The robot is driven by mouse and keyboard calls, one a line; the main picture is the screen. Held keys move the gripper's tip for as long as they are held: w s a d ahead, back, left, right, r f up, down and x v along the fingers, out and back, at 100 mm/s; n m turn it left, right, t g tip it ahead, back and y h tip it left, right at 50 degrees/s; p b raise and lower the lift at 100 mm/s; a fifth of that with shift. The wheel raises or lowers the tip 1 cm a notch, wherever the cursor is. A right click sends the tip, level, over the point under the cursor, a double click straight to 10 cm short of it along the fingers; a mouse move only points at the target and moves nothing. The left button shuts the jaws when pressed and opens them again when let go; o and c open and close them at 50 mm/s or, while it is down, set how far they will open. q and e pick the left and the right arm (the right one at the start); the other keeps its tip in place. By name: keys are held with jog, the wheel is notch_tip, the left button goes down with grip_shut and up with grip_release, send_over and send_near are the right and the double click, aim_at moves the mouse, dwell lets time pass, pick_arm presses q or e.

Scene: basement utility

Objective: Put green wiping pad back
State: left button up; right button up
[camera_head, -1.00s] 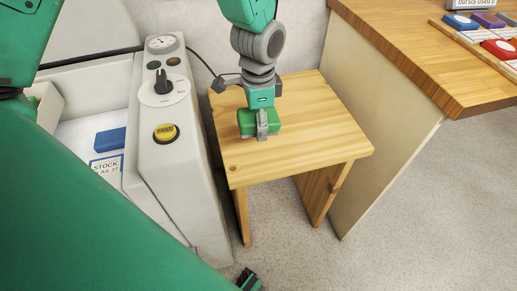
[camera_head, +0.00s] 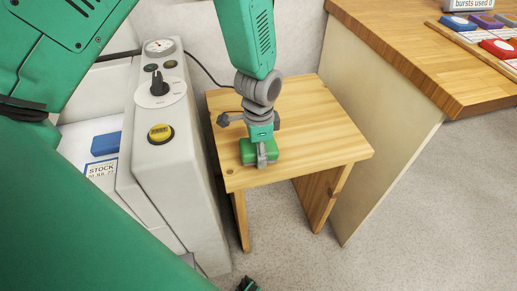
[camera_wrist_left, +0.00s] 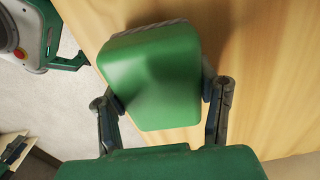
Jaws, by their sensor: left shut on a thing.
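The green wiping pad (camera_head: 246,152) is a rounded green block with a grey ribbed layer, seen in the left wrist view (camera_wrist_left: 155,75). My left gripper (camera_head: 262,158) comes down over the wooden stool (camera_head: 315,125) and is shut on the pad. In the left wrist view the two fingers (camera_wrist_left: 165,105) grip its sides. The pad is low over the stool's front left part; I cannot tell whether it touches the wood. A small dark and green part at the head view's bottom edge may be my right gripper (camera_head: 248,284); its jaws are unclear.
A pale machine (camera_head: 165,175) with gauge, dial and yellow button stands left of the stool. A blue block (camera_head: 106,143) lies beside a STOCK label. On the wooden counter (camera_head: 420,50), right, a tray holds blue, purple and red pads (camera_head: 498,47). The stool's right half is clear.

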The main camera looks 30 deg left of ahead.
pick_arm(q)
jog(key=shift+f, duration=0.2)
jog(key=o, duration=1.3)
jog(key=shift+a, duration=0.15)
jog(key=shift+a, duration=0.1)
jog(key=shift+a+f+b, duration=0.1)
jog(key=shift+b, duration=0.45)
jog(key=r+p, duration=0.1)
jog(key=r, duration=0.3)
jog(key=r+p, duration=0.2)
jog(key=r, duration=0.3)
jog(key=r+p, duration=0.1)
jog(key=r, duration=0.4)
jog(key=shift+s+r, duration=0.1)
jog(key=shift+s, duration=0.15)
